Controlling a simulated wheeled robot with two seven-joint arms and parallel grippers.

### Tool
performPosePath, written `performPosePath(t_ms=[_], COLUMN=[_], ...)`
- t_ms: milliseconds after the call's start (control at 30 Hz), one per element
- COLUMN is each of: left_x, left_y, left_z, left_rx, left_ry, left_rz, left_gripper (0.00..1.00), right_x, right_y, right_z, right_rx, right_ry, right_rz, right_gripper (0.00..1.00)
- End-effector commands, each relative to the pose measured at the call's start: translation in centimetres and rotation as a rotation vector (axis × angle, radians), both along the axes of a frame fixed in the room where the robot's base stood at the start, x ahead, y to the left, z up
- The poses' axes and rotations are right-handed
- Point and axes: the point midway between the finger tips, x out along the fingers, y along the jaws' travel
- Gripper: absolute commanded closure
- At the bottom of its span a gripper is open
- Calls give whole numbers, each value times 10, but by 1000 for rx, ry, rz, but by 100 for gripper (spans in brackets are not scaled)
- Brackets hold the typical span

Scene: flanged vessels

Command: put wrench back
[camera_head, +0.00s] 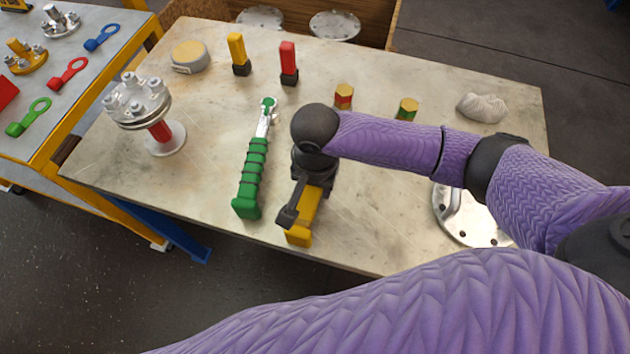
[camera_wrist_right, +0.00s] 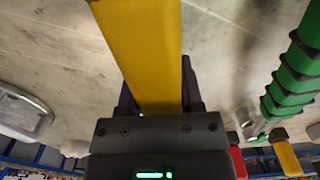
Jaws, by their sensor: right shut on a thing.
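My right gripper (camera_head: 299,204) is over the front middle of the pale table (camera_head: 380,215), shut on a yellow bar-shaped handle (camera_head: 300,235). In the right wrist view the yellow handle (camera_wrist_right: 145,45) runs up out of the frame from between the dark fingers (camera_wrist_right: 157,92). The rest of the held thing is hidden, so I cannot tell whether it is a wrench. A green-gripped ratchet wrench (camera_head: 253,170) with a metal head lies on the table just left of the gripper, apart from it. It also shows at the right wrist view's right side (camera_wrist_right: 298,68). My left gripper is not visible.
A flanged vessel (camera_head: 140,102) stands left; a metal flange (camera_head: 460,218) lies right, partly behind my arm. Yellow (camera_head: 238,53) and red (camera_head: 288,62) blocks stand at the back. A side bench (camera_head: 45,135) holds coloured ring tools. The table's front left is clear.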

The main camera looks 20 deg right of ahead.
Motion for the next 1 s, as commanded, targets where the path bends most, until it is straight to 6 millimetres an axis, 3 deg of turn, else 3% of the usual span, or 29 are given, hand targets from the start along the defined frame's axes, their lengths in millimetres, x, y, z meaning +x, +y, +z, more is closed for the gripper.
performPosePath(t_ms=[500,533,700,867,1000], left_x=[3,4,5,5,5], left_y=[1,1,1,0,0], left_z=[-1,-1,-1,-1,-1], left_rx=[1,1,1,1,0], left_ry=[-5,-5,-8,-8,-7], left_rz=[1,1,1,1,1], left_gripper=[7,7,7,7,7], right_x=[0,0,0,0,0], right_y=[0,0,0,0,0], right_z=[-10,-10,-10,-10,-11], right_rx=[0,0,0,-1,-1], right_ry=[-1,-1,-1,-1,1], right_rz=[0,0,0,0,0], right_gripper=[100,51,15,12,0])
